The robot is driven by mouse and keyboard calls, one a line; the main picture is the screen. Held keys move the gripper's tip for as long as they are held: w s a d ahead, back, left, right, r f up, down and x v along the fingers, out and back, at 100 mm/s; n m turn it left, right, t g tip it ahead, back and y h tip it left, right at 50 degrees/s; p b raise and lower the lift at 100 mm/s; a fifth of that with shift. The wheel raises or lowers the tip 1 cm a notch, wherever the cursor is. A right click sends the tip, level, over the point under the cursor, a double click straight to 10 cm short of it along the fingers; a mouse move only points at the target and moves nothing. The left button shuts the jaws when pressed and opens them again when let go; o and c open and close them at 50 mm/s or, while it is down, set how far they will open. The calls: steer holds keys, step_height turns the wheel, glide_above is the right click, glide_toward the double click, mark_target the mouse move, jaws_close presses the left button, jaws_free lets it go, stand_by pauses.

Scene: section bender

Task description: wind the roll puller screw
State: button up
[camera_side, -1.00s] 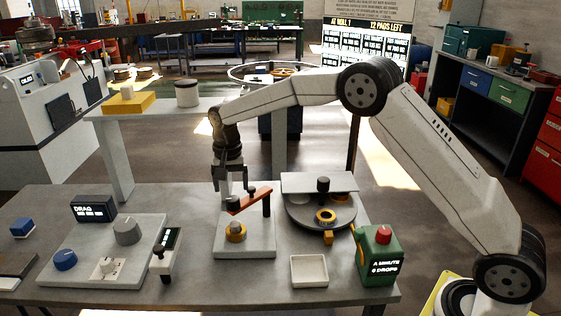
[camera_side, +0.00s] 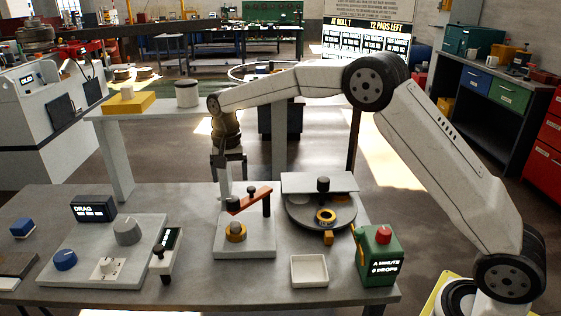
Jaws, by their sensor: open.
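The roll puller appears to be the pale grey stand (camera_side: 260,246) at the middle of the table. An orange-red crank arm (camera_side: 258,196) slants across its top, with a dark knob (camera_side: 233,203) at its left, lower end.
A dark turntable (camera_side: 300,212) with a flat plate over it stands right of the stand. A white tray (camera_side: 309,271) and a green box with a red button (camera_side: 377,255) are in front. A knob panel (camera_side: 105,245) lies left. A raised shelf (camera_side: 160,107) stands behind.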

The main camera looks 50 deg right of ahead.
steer(key=n, duration=3.1)
steer(key=shift+f, duration=0.1)
